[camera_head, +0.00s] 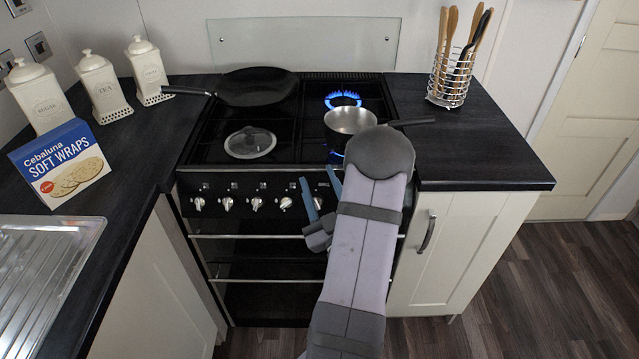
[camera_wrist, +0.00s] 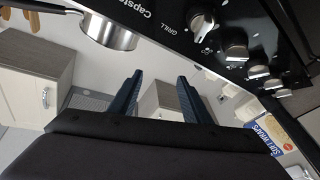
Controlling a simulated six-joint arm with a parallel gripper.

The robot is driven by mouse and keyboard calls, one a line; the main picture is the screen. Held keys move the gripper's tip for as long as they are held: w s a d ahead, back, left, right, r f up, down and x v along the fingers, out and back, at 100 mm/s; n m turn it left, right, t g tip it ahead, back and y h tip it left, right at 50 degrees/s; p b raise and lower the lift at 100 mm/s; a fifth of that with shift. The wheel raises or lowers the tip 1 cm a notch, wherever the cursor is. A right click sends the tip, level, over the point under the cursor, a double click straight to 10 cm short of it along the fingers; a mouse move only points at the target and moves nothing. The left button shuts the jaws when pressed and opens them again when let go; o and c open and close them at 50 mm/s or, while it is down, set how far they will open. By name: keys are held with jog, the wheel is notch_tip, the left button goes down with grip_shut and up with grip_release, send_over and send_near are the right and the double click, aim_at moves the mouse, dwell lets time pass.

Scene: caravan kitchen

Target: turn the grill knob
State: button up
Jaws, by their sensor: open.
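The grill knob (camera_wrist: 201,22) is a silvery round knob on the black cooker front, beside the printed word GRILL in the wrist view. It is the end knob of the row on the side of the saucepan. In the head view a knob (camera_head: 317,203) shows just beside my finger, partly hidden; I take it to be the same one. My gripper (camera_head: 320,184) is in front of the panel's right part, with blue fingers apart and nothing between them. In the wrist view my gripper (camera_wrist: 158,82) is open, and the knob lies above and right of the fingertips, not touched.
More knobs (camera_head: 228,204) line the panel to the left. A saucepan (camera_head: 349,120) stands near a lit burner (camera_head: 342,98), its handle pointing right. Oven rails (camera_head: 245,236) run below the panel.

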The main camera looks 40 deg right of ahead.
jog(key=shift+o, duration=0.2)
jog(key=shift+r, duration=0.15)
jog(key=w+a+n+y+p, duration=0.2)
jog(key=w+a+y+p, duration=0.15)
jog(key=a, duration=0.65)
jog(key=w+a+n+y+p, duration=0.3)
jog(key=w+a+y, duration=0.15)
jog(key=a, duration=0.55)
jog(key=w+a+n+y+p, duration=0.25)
jog(key=w+a+p, duration=0.2)
jog(key=a, duration=0.45)
jog(key=s+d+f+g+h, duration=0.2)
jog(key=d+f+g+h, duration=0.1)
jog(key=d+h, duration=0.3)
jog(key=s+d+f+g+h, duration=0.2)
jog(key=d+h, duration=0.3)
jog(key=d, duration=0.3)
jog(key=s+d+f+n+g+h, duration=0.2)
jog(key=s+d+n+g+h, duration=0.2)
jog(key=s+d+g, duration=0.3)
jog(key=shift+s+d, duration=0.4)
jog(key=shift+s, duration=1.05)
